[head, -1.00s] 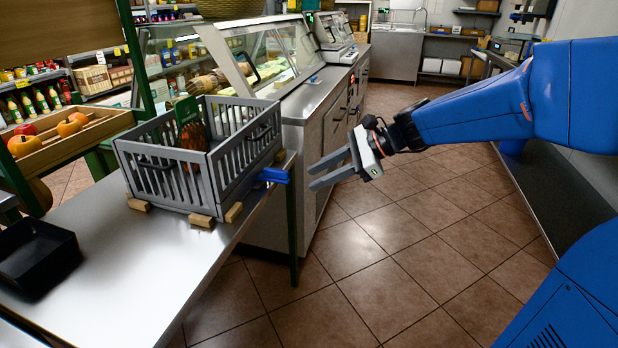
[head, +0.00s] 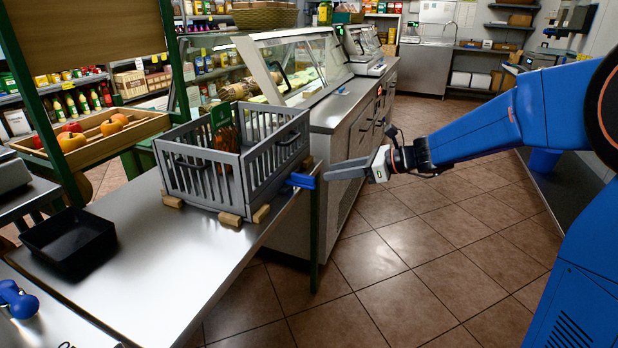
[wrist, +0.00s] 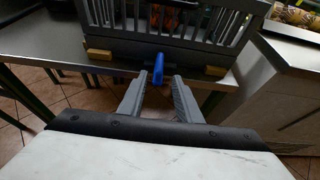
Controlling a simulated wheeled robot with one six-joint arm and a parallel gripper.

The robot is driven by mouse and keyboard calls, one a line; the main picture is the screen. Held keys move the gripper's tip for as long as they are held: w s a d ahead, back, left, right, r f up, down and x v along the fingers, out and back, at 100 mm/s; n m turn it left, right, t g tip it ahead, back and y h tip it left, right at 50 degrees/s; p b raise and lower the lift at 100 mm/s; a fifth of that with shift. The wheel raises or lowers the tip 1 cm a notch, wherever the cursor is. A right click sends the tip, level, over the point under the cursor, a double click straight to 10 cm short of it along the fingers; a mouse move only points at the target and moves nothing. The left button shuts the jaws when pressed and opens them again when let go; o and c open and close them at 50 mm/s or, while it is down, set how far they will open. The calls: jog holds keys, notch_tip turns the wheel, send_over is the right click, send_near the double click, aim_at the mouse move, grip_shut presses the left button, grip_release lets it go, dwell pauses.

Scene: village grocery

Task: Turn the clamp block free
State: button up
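The blue clamp block (head: 301,181) sticks out from the edge of the steel table, just below the right corner of the grey slatted crate (head: 206,178). My gripper (head: 332,170) is a short way to the right of the block in the head view, its fingers pointing at it. In the wrist view, my gripper (wrist: 160,78) is open and empty, with its two grey fingers spread. The blue block (wrist: 158,64) appears ahead, between the fingertips in the picture. I cannot tell whether the fingers reach around it. What lies behind the block is hidden.
Small wooden blocks (head: 230,219) stand at the crate's base. A black tray (head: 68,240) sits on the steel table (head: 170,270), and a blue object (head: 18,299) shows at lower left. A glass display counter (head: 300,65) stands behind. Tiled floor is clear before the counter.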

aim_at(310, 176)
jog(key=x, duration=0.9)
jog(key=shift+w+a+f, duration=0.1)
jog(key=shift+a, duration=0.1)
jog(key=shift+c, duration=0.3)
grip_shut()
